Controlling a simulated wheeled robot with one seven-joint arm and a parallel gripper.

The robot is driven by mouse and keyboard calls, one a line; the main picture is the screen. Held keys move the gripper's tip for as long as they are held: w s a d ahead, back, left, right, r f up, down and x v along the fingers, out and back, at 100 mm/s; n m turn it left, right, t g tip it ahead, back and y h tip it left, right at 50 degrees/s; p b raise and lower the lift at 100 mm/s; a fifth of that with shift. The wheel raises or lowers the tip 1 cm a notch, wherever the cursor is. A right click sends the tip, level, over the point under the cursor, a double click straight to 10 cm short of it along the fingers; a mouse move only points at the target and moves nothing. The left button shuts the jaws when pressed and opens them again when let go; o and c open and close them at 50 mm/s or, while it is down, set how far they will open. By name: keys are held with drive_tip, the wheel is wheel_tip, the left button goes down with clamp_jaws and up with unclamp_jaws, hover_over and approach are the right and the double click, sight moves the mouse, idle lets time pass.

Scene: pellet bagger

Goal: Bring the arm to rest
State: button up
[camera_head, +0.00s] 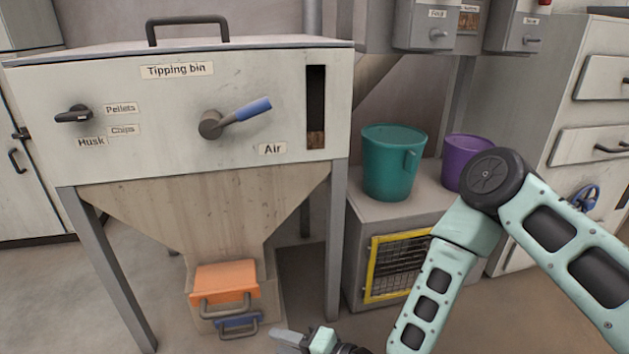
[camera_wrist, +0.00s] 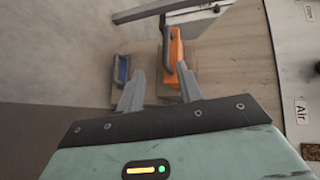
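My arm comes in from the right in the head view, and my gripper (camera_head: 297,338) shows low at the bottom edge, partly cut off. In the wrist view, my gripper's two fingers (camera_wrist: 159,88) stand apart with nothing seen between them. Beyond the fingers are an orange slide (camera_wrist: 176,50) with a grey handle and a blue slide (camera_wrist: 121,72). In the head view, the orange slide (camera_head: 226,281) and the blue slide (camera_head: 238,321) sit at the bottom of the chute, left of my gripper. I cannot tell any contact with them.
The tipping bin (camera_head: 200,100) stands on legs, with a blue-ended lever (camera_head: 240,116) and a black knob (camera_head: 73,114). A teal bucket (camera_head: 392,165) and a purple bucket (camera_head: 466,158) stand on a cabinet with a yellow-framed grille (camera_head: 400,265). Floor is clear at lower left.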

drive_tip(key=s+d+r+n+g+h+p, duration=0.2)
drive_tip(key=s+d+r+n+h, duration=0.25)
drive_tip(key=d+r, duration=0.35)
drive_tip(key=s+d+r+n+g+h+p, duration=0.15)
drive_tip(key=s+d+r+n+h, duration=0.35)
drive_tip(key=r, duration=0.6)
drive_tip(key=s+d+r+n+g+h+p, duration=0.2)
drive_tip(key=s+d+r+n+g+h, duration=0.15)
drive_tip(key=s+d+r, duration=0.45)
wheel_tip(320, 180, up, 38)
drive_tip(key=w+a+p, duration=0.1)
drive_tip(key=w+p, duration=0.1)
drive_tip(key=p, duration=3.5)
